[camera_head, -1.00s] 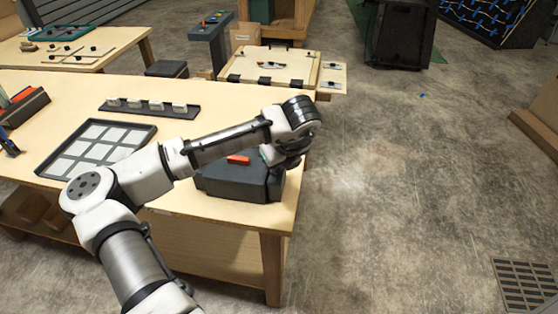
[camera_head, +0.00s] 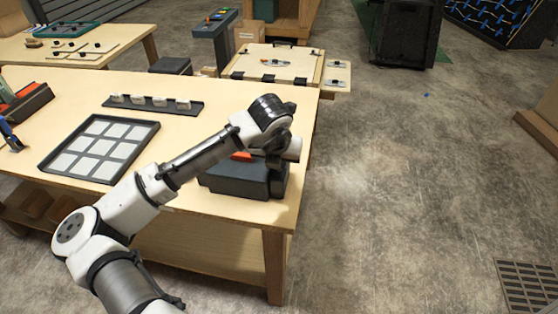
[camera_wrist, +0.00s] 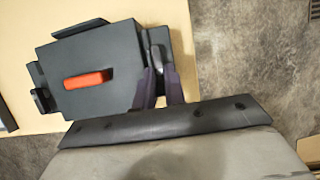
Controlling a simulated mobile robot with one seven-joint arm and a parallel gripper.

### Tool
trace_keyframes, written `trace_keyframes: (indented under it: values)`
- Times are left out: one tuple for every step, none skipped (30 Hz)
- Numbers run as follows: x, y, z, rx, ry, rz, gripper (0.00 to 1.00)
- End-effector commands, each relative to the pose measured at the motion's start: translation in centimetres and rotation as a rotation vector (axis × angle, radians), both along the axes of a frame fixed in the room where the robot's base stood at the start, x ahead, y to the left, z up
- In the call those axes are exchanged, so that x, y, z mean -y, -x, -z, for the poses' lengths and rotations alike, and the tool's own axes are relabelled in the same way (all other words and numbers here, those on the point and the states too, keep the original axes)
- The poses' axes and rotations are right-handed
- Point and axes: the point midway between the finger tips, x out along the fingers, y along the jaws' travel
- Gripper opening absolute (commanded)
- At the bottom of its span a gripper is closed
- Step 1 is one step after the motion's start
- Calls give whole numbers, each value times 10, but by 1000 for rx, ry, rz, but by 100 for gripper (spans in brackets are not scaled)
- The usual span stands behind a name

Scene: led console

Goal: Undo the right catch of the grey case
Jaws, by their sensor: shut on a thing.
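The grey case (camera_head: 238,180) sits near the right end of the wooden table, partly hidden by my arm in the head view. In the wrist view the case (camera_wrist: 115,58) shows its orange handle (camera_wrist: 88,78) on top. A dark catch (camera_wrist: 38,92) is on its left side and another catch (camera_wrist: 158,50) on its right side. My gripper (camera_wrist: 159,76) has its two fingers close about the lower part of the right-side catch, shut on it. The exact contact is hard to see. In the head view my fingers are hidden behind my wrist.
A black tray with pale squares (camera_head: 63,168) and a dark rail with several pale blocks (camera_head: 120,103) lie on the table left of the case. The table edge is close to the right of the case, with open floor (camera_head: 400,190) beyond.

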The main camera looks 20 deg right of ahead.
Motion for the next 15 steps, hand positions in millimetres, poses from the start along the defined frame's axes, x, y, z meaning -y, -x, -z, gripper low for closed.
trace_keyframes:
  values:
    - [-1, -1, 0, 2, 1, 7, 0]
    - [-1, -1, 0, 2, 1, 12, 0]
    - [0, -1, 0, 2, 1, 18, 0]
    - [-1, -1, 0, 1, 2, 22, 0]
    - [-1, -1, 0, 0, 1, 24, 0]
    - [-1, -1, 0, 1, 1, 27, 0]
    - [-1, -1, 0, 1, 1, 28, 0]
    - [-1, -1, -1, 1, 0, 29, 0]
    - [-1, -1, -1, 1, 0, 29, 0]
    - [-1, -1, -1, 1, 1, 30, 0]
    - [-1, -1, -1, 1, 1, 30, 0]
    - [-1, -1, -1, 1, 0, 29, 0]
    - [-1, -1, -1, 1, 0, 29, 0]
    - [-1, -1, -1, 1, 0, 29, 0]
    - [-1, -1, -1, 1, 0, 29, 0]
